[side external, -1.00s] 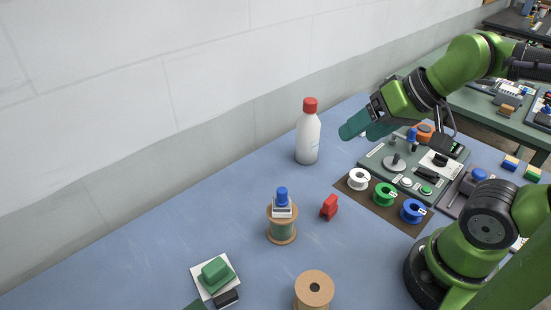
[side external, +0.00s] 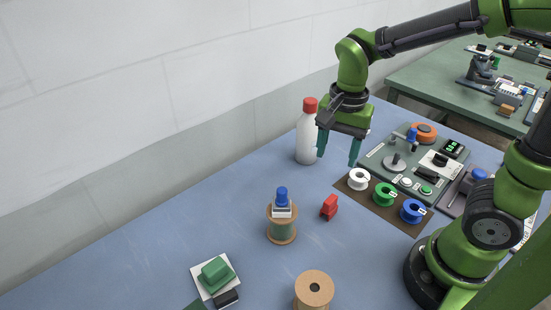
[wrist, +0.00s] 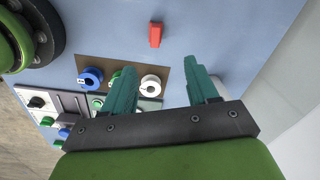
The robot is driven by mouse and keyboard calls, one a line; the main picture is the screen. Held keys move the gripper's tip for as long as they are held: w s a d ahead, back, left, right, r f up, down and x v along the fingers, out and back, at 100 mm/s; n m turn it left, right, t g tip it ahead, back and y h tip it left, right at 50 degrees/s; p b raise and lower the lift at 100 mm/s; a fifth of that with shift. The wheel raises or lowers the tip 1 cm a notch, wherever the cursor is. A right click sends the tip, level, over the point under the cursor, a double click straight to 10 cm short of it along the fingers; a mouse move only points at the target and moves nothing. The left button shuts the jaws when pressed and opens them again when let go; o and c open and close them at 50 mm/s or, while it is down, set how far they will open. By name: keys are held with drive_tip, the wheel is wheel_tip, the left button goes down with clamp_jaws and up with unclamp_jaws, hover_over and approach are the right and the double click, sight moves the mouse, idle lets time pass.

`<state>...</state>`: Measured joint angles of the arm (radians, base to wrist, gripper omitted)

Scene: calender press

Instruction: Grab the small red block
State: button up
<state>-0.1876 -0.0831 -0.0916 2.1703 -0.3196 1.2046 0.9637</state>
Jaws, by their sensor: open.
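The small red block (side external: 329,207) lies on the blue table, between the wooden spool with the blue-topped piece and the brown strip of coloured spools. It also shows at the top middle of the wrist view (wrist: 156,35). My gripper (side external: 338,160) is open and empty, its two teal fingers pointing down. It is in the air above and behind the block in the side view, in front of the white bottle. In the wrist view the block is beyond the fingertips, apart from them.
A white bottle with a red cap (side external: 307,140) stands close behind my gripper. White, green and blue spools (side external: 384,194) stand right of the block. A wooden spool (side external: 281,222) carries a blue-topped piece left of it. Another spool (side external: 314,291) stands in front. Bare table surrounds the block.

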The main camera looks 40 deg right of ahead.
drive_tip(key=m, duration=0.3)
approach(331, 199)
drive_tip(key=f, duration=0.6)
drive_tip(key=shift+w+d+f, duration=0.1)
drive_tip(key=shift+w+f, duration=0.2)
drive_tip(key=shift+f, duration=0.1)
drive_tip(key=shift+s+f, duration=0.15)
drive_tip(key=shift+f, duration=2.5)
drive_tip(key=shift+c, duration=0.3)
clamp_jaws()
